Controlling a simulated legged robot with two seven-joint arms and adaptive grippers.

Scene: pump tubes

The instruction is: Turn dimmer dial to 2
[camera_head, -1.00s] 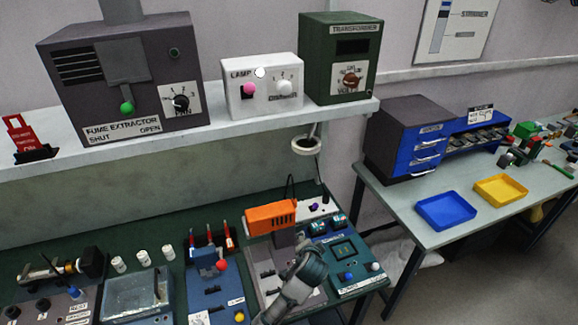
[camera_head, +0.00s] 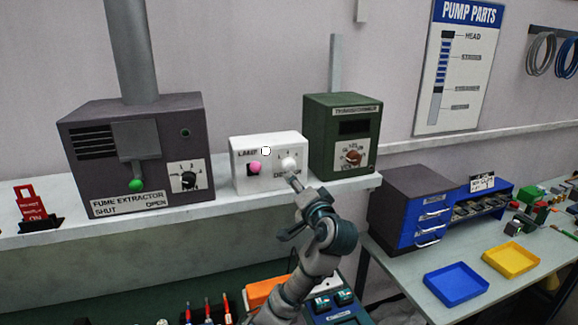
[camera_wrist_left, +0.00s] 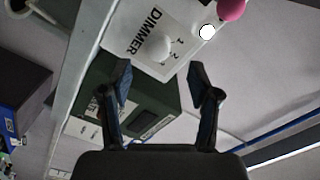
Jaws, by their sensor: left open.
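The dimmer dial (camera_head: 289,163) is a white round knob on the right of the white lamp box (camera_head: 240,182), on the shelf. It also shows in the left wrist view (camera_wrist_left: 153,48), beside the DIMMER label and small scale numbers. Its exact setting is too small to read. My left gripper (camera_wrist_left: 160,78) is open and empty. In the left wrist view the knob lies ahead, roughly between the two fingertips, seemingly apart from them. In the head view my left arm rises from the bottom, with a fingertip just below the knob. My right gripper is not in view.
A pink button (camera_head: 254,168) and a white round lamp (camera_head: 266,151) are on the same box. The green transformer (camera_head: 325,140) stands close on the right. The dark fume extractor (camera_head: 100,165) stands on the left. Blue and yellow trays lie on the right table.

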